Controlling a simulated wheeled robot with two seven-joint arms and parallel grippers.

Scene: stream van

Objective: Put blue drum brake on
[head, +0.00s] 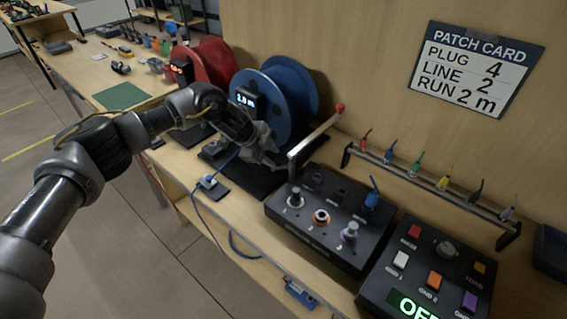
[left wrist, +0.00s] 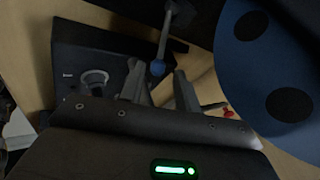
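The blue drum (head: 287,85) stands against the back panel, with a small display (head: 245,100) that seems to read 2.0 m. In the left wrist view the blue drum (left wrist: 262,85) fills the right side. A thin lever with a blue ball knob (left wrist: 157,68) shows between the fingers of my left gripper (left wrist: 158,85). The fingers are apart, one on each side of the knob; contact cannot be seen. In the head view my left gripper (head: 262,148) is in front of the drum's lower part and hides the lever. My right gripper is not in view.
A pale bar with a red knob (head: 340,107) stands right of my left gripper. A red drum (head: 210,62) is at the left. A black socket box (head: 320,222), a button box (head: 425,270) and a rack of coloured plugs (head: 430,185) fill the right. A blue cable end (head: 209,182) lies near the front edge.

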